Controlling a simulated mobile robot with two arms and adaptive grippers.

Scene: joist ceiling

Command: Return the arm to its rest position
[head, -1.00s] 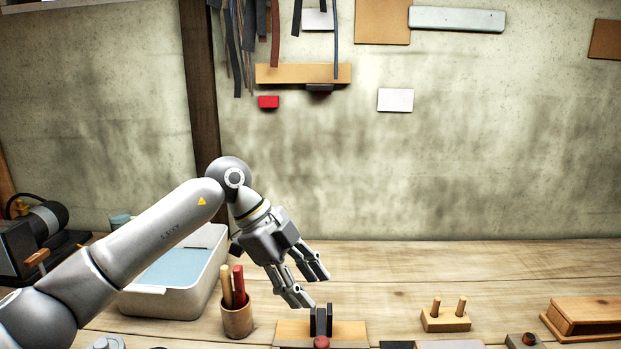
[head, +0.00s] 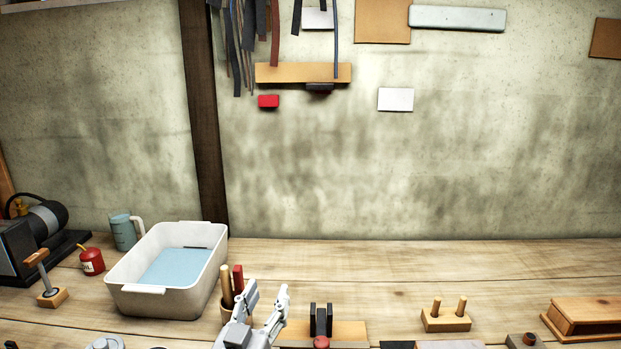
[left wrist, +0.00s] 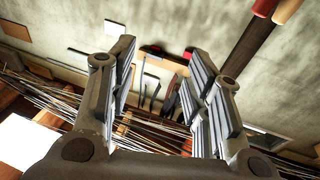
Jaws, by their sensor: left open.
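My left gripper (head: 267,291) is low in the head view, pointing up, with its two fingers spread apart and nothing between them. Its arm is out of the picture below. It stands in front of the small wooden cup (head: 226,309) that holds a tan and a red handle, partly hiding the cup. In the left wrist view the fingers (left wrist: 163,68) are also apart, with the wall and hanging strips seen between them. My right gripper is in neither view.
A white basin (head: 165,301) with blue liquid stands left on the wooden bench (head: 390,265), beside a blue-grey mug (head: 123,232) and a red oil can (head: 91,261). A wooden block with dark uprights (head: 350,331) is just right of the gripper. The bench's back middle is clear.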

